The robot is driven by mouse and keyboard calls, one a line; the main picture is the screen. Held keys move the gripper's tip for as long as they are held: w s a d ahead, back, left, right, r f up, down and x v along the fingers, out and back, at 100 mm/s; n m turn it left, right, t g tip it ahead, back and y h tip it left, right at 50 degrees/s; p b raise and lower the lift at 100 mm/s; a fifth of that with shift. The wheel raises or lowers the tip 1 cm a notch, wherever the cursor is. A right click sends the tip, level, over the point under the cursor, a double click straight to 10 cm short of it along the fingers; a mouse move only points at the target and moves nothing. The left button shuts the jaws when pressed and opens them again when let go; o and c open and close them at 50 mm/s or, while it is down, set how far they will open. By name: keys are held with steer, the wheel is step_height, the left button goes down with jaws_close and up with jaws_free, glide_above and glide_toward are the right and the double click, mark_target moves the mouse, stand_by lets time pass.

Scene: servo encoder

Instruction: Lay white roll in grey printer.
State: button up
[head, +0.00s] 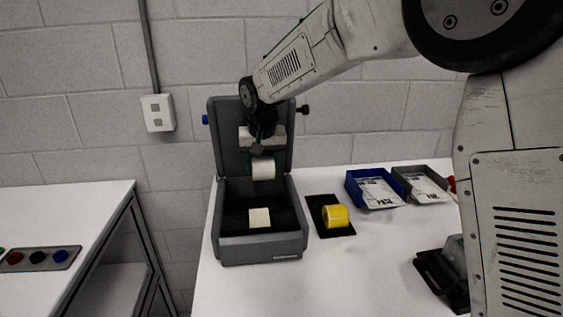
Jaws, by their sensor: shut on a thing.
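The grey printer (258,251) stands on the white table with its lid (225,140) up, its dark bay open towards me. My gripper (263,166) points down in front of the raised lid and is shut on the white roll (263,171). The roll hangs above the bay, apart from its floor. A small pale cream piece (259,217) lies in the front of the bay; I cannot tell what it is. The fingertips are small and partly hidden by the roll and the wrist.
A yellow roll (335,216) lies on a black mat (317,203) right of the printer. Further right are a blue tray (353,189) and a grey tray (440,174) with printed sheets. A side table (75,210) with coloured buttons stands at left. The table front (340,280) is clear.

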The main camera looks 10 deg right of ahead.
mark_target(256, 172)
steer(key=shift+s+a, duration=0.25)
steer(key=shift+a, duration=1)
steer(key=shift+w+d+f, duration=0.1)
steer(key=shift+d+f, duration=0.05)
steer(key=shift+f, duration=0.5)
steer(key=shift+d+f, duration=0.15)
steer(key=shift+f, duration=4.7)
steer(key=o, duration=1.1)
